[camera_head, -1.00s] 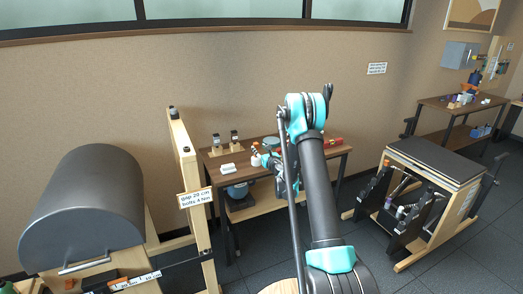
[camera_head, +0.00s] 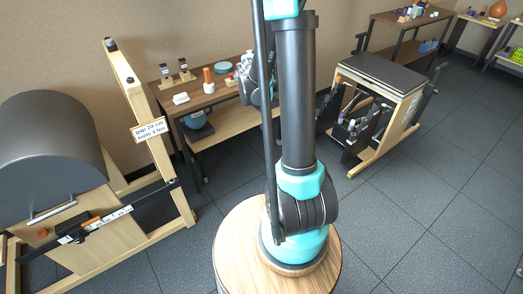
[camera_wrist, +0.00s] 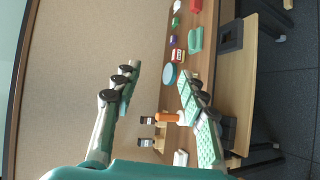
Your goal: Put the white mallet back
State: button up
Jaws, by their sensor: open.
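I cannot make out a white mallet for certain. A small white piece (camera_head: 181,98) lies at the front left of the wooden table; it also shows in the wrist view (camera_wrist: 180,158). Behind it to the right stands an orange-brown upright piece (camera_head: 208,75), orange in the wrist view (camera_wrist: 168,117); its lower end is unclear. My gripper (camera_wrist: 160,82) is open and empty, its fingers spread wide above the table. In the head view it is partly hidden behind my arm.
The table (camera_head: 187,108) also bears a teal round dish (camera_head: 222,67) and two small dark-topped pieces on wooden stands (camera_head: 165,75). A wooden frame with a sign (camera_head: 150,130) stands at left, and a black-topped wooden unit (camera_head: 385,70) at right.

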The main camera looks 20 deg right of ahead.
jog(key=s+a+f+m+g+y, duration=0.1)
jog(key=s+a+f+m+g, duration=0.1)
jog(key=s, duration=1.1)
jog(key=s+a+f+m+g+y, duration=0.2)
jog(key=s+f+m, duration=0.5)
jog(key=s, duration=0.6)
jog(key=s+a+f+m+g+y, duration=0.1)
jog(key=s+a+f+m+g, duration=0.2)
jog(key=s, duration=1)
jog(key=f+m+g, duration=0.1)
jog(key=m+g, duration=0.2)
jog(key=shift+a+f+m+y, duration=0.15)
jog(key=shift+a+m+y, duration=0.15)
jog(key=shift+m, duration=0.1)
